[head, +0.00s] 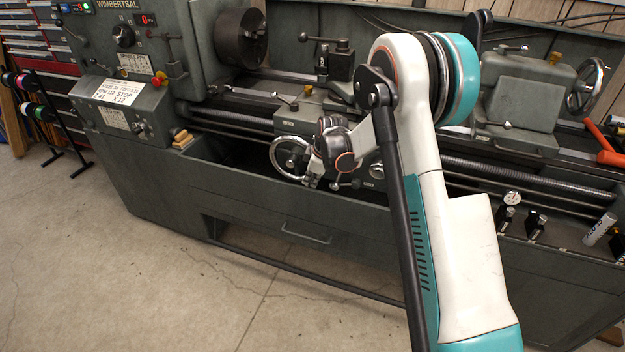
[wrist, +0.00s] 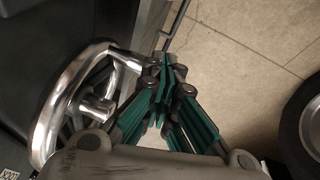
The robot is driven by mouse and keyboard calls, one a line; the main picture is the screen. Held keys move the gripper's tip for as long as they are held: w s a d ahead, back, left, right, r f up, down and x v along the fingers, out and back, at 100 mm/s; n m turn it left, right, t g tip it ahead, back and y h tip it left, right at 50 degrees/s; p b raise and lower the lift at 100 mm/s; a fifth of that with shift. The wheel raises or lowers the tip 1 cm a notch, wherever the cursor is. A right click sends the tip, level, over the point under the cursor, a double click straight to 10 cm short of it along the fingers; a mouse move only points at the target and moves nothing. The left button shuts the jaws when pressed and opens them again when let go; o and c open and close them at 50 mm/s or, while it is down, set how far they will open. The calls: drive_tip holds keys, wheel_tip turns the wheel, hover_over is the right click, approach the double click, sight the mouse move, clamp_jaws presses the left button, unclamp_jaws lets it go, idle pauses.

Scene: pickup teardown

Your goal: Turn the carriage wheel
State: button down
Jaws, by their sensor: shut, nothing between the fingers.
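The carriage wheel (head: 274,153) is a shiny metal handwheel on the front of the lathe's carriage, left of my arm in the head view. Part of its right side is close to or behind my gripper (head: 312,182). In the wrist view the wheel (wrist: 46,128) fills the left side, with its hub and spokes showing. A metal crank handle (wrist: 124,59) sticks out from its upper rim toward my fingers. My gripper (wrist: 164,68) is shut with teal pads together, just right of that handle. It holds nothing. I cannot tell whether the fingertips touch the handle.
The grey lathe (head: 255,200) spans the head view, with its chuck (head: 240,38) at the upper left and tailstock wheel (head: 585,88) at the upper right. Small levers sit near the carriage. The concrete floor (head: 120,270) in front is clear.

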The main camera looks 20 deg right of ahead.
drive_tip(key=shift+w+a+f+t+y+b, duration=0.1)
drive_tip(key=shift+f+t+y+b, duration=0.15)
drive_tip(key=shift+f, duration=0.4)
drive_tip(key=shift+a+f+t+y+b, duration=0.15)
drive_tip(key=shift+f+y, duration=0.2)
drive_tip(key=shift+f, duration=0.3)
drive_tip(key=shift+d, duration=0.1)
drive_tip(key=shift+r, duration=0.1)
